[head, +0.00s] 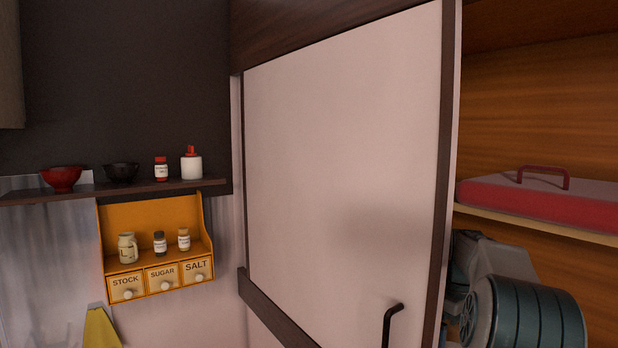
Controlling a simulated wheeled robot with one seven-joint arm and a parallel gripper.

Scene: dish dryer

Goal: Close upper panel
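The large white upper panel (340,150) with dark wood trim fills the middle of the head view. It stands open at an angle, with its right edge (447,170) nearest me and the cabinet inside showing to the right of it. A black bar handle (392,322) is on the panel's face at the lower right, cut off by the frame's bottom.
A red case with a handle (540,195) lies on the shelf (535,226) inside the cabinet. To the left, a dark wall shelf (120,190) holds bowls and bottles. Below it hangs a yellow spice rack (155,248) with labelled drawers.

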